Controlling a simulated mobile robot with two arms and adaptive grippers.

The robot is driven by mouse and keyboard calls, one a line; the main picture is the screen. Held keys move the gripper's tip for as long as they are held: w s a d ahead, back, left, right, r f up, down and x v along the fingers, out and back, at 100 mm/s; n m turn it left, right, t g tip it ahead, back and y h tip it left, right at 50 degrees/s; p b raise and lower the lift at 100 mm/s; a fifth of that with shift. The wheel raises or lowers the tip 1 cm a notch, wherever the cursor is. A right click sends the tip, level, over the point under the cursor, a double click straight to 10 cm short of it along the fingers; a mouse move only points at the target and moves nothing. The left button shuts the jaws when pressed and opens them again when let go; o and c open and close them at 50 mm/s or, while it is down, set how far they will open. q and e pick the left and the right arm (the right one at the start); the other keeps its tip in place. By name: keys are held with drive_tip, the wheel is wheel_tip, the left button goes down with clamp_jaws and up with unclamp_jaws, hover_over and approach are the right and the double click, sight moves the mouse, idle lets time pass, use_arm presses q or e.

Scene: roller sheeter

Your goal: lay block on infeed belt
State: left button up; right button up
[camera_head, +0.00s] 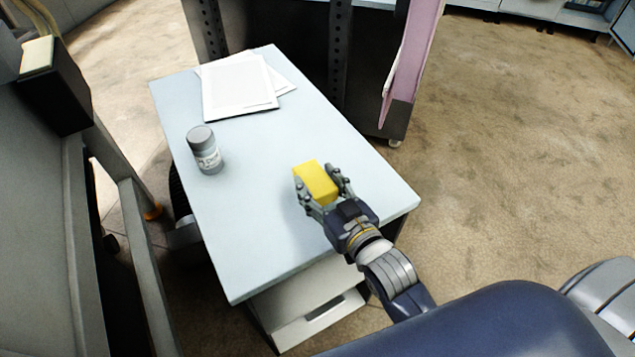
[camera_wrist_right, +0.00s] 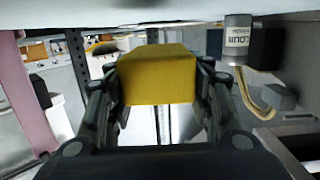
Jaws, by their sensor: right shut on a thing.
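The yellow block (camera_head: 317,181) is held between the fingers of my right gripper (camera_head: 321,188) over the right part of a pale table top (camera_head: 270,215). The gap between block and table is hard to judge. In the right wrist view the block (camera_wrist_right: 157,78) sits between both fingers of my right gripper (camera_wrist_right: 158,100), one on each side. My left gripper is not in view. I cannot make out an infeed belt for certain; grey machine parts (camera_head: 40,180) stand along the left edge of the head view.
A grey-lidded jar (camera_head: 205,152) stands on the table's left side, and white papers (camera_head: 240,86) lie at its far end. A dark rack with a pink panel (camera_head: 412,55) stands behind the table. Open floor (camera_head: 520,140) lies to the right.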

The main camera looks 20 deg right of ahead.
sight(318, 197)
drive_tip(key=shift+w+d, duration=0.15)
drive_tip(key=shift+w, duration=0.55)
drive_tip(key=shift+w+d, duration=0.1)
drive_tip(key=shift+w, duration=0.2)
drive_tip(key=shift+w+f, duration=0.1)
drive_tip(key=shift+f, duration=0.2)
drive_tip(key=shift+f+p, duration=0.3)
drive_tip(key=shift+f, duration=1.3)
drive_tip(key=o, duration=0.8)
drive_tip(key=shift+f, duration=0.15)
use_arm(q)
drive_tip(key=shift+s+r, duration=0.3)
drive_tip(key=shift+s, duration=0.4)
use_arm(e)
drive_tip(key=o, duration=0.4)
drive_tip(key=shift+o, duration=0.2)
